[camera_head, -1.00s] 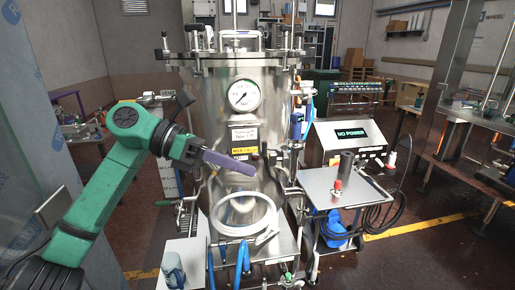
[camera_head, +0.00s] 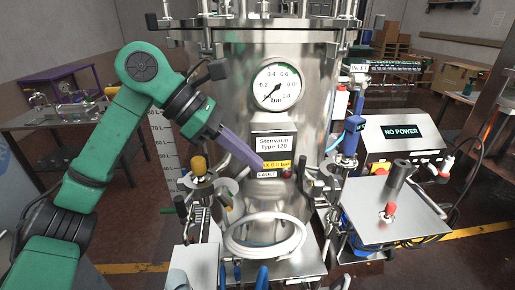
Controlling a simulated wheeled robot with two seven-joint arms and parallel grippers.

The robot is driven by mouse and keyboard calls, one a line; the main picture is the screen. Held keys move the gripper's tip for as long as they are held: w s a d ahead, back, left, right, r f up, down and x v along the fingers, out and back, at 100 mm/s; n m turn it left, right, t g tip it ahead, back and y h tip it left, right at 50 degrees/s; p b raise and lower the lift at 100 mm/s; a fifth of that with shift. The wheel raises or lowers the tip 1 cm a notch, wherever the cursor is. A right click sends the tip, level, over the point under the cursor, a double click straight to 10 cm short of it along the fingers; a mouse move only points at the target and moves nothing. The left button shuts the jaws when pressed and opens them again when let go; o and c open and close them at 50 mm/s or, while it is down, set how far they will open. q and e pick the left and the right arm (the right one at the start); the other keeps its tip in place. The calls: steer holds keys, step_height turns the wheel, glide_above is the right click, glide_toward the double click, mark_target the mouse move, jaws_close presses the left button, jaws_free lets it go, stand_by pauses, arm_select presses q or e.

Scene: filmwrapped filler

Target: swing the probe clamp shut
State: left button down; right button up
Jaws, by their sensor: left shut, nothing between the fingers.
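A large steel vessel (camera_head: 222,85) stands ahead, with a round pressure gauge and a label plate on its front. I cannot tell for sure which fitting is the probe clamp. On the vessel's left side is a cluster of fittings with a yellow-topped part (camera_head: 198,165) and a black-handled part (camera_head: 181,206). My left gripper (camera_head: 261,165), with purple fingers, is shut and empty. Its tip shows in front of the vessel, beside the yellow display strip below the label; I cannot tell whether it touches. My right gripper is out of view.
A white hose coil (camera_head: 265,249) hangs low at the vessel's front. A steel cart (camera_head: 425,212) with a red-topped item stands at right, before a control box (camera_head: 402,142) reading "NO POWER". A blue-handled valve (camera_head: 351,135) juts from the vessel's right side. A bench (camera_head: 45,119) stands at left.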

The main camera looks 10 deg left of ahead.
arm_select(q)
steer(key=w+d+f+p, duration=0.2)
steer(key=d+f+p, duration=0.2)
steer(key=d, duration=0.4)
steer(key=shift+w+d+f, duration=0.15)
steer(key=shift+d+f, duration=0.2)
steer(key=shift+f, duration=0.25)
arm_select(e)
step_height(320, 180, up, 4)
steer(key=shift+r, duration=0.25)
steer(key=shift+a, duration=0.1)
